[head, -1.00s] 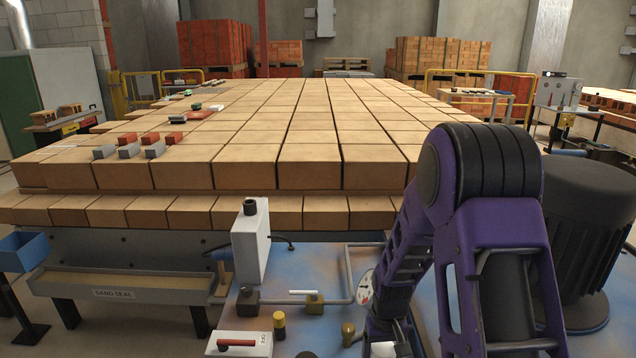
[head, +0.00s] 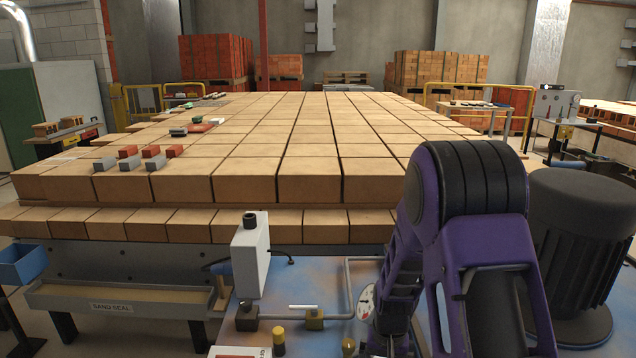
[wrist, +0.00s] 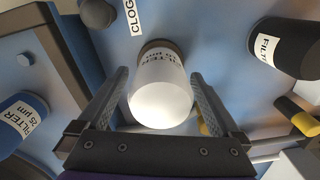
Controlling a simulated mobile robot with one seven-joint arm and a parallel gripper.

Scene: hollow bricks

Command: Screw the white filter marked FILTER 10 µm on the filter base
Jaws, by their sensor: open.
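In the wrist view, the white filter (wrist: 160,100) stands between the two fingers of my gripper (wrist: 158,73), its pale rounded end toward the camera. Its label is upside down and partly cut off, reading like "FILTER 10 µm". A dark ring (wrist: 159,44) shows at its far end; I cannot tell what it belongs to. My gripper is open, with a finger on each side and a visible gap at both sides. In the head view, my arm hides the gripper and the white filter. I cannot identify the filter base for sure.
A blue filter marked 25 µm (wrist: 18,118) lies at left in the wrist view. A black labelled filter (wrist: 288,46) is at right, near a black-and-yellow part (wrist: 297,116). In the head view, a white box (head: 250,262) and pipe (head: 348,285) stand before the brick stack (head: 300,180).

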